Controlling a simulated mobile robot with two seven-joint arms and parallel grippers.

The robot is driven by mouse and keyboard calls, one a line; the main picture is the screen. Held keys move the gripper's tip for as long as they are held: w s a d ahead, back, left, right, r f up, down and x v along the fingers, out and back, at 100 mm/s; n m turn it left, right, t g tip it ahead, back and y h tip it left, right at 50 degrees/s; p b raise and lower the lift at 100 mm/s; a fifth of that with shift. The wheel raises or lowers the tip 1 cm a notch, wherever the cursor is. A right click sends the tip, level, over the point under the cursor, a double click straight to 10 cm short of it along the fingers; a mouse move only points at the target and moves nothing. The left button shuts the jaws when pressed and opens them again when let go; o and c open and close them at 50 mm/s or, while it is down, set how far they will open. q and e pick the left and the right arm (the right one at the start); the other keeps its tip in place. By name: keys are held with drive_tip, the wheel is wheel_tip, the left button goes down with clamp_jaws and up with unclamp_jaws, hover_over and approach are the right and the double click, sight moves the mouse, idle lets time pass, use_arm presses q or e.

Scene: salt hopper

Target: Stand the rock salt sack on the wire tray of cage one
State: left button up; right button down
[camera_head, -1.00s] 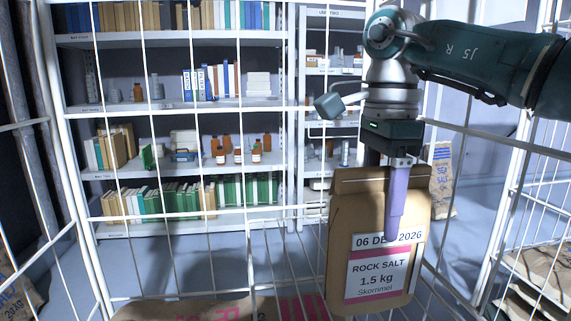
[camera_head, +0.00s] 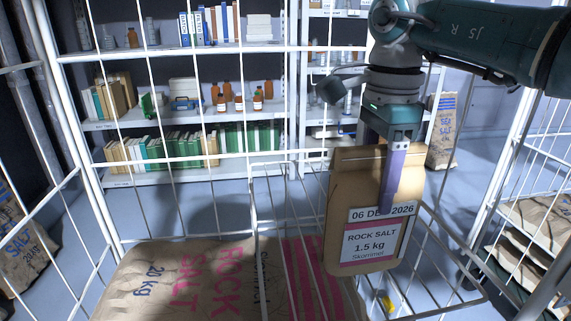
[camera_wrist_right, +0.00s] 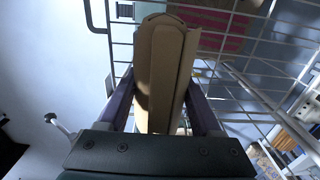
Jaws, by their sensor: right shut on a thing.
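The rock salt sack (camera_head: 345,185) is a brown paper bag with a white label reading ROCK SALT 1.5 kg. It hangs upright in my right gripper (camera_head: 392,195), whose fingers are shut on its upper part. In the right wrist view the sack's folded top (camera_wrist_right: 163,75) sits between the two purple fingers of my right gripper (camera_wrist_right: 165,108). The wire tray (camera_head: 440,268) shows as white wires below and around the sack. Whether the sack's base touches the wires I cannot tell. My left gripper is not in view.
White cage bars (camera_head: 105,215) cross the view. Shelves with books and bottles (camera_head: 190,125) stand behind. More sacks (camera_head: 530,220) lie at the right, and one stands behind the arm (camera_head: 441,135).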

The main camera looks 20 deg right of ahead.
drive_tip(key=shift+c, duration=0.4)
unclamp_jaws()
